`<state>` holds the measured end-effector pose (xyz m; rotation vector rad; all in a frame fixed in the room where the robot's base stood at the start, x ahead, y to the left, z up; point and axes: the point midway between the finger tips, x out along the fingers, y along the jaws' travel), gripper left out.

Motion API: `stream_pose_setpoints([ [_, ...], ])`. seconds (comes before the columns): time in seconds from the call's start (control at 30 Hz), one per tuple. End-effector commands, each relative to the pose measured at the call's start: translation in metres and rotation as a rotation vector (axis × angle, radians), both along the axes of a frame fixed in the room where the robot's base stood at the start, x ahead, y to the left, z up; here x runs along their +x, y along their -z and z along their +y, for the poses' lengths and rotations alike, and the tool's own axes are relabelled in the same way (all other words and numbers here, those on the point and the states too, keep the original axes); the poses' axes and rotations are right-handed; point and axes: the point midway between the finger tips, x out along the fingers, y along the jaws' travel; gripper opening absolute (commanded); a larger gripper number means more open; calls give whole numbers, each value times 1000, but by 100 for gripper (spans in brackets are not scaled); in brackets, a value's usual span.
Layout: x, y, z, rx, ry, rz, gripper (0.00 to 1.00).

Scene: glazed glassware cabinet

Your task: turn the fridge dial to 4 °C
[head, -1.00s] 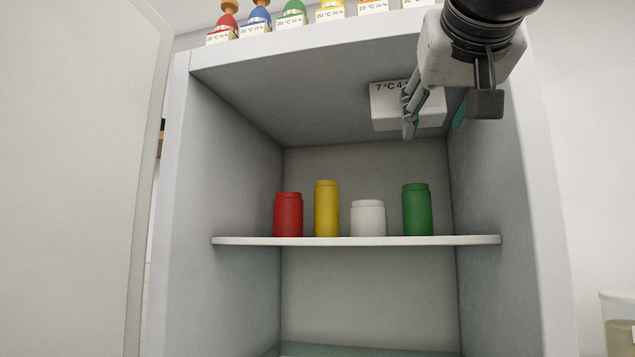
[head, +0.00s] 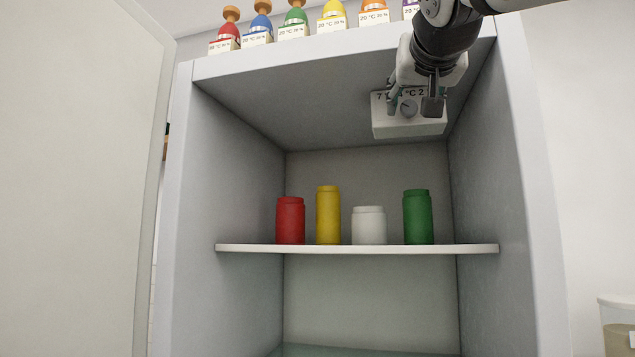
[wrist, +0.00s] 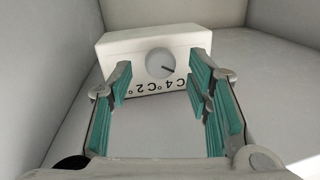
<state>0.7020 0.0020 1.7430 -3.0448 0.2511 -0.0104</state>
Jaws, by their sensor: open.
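The fridge dial is a small round grey knob (wrist: 160,62) on the front of a white control box (head: 410,127) under the cabinet's ceiling. It also shows in the head view (head: 407,107). In the wrist view its dark mark points to the lower right. The labels below it, upside down there, show 4 °C and 2 °C; the 7 seen in the head view is hidden by a finger. My gripper (wrist: 162,88) is open, with teal-padded fingers on either side of the dial's line. The fingers appear apart from the dial; nothing is between them.
A shelf (head: 350,249) below holds red (head: 290,220), yellow (head: 328,215), white (head: 369,226) and green (head: 417,217) jars. The cabinet's right wall (head: 490,170) is near my arm. An open door (head: 75,180) stands at left. Several stoppered bottles stand on top.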

Motion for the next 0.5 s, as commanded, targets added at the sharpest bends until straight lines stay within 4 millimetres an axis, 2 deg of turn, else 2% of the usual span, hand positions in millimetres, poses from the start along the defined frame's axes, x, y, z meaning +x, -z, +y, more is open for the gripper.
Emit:
stream_pose_setpoints([
  [0.2, 20, -1, -3, -1, 0, 0, 46],
  [0.5, 24, 0, -4, 0, 0, -1, 46],
])
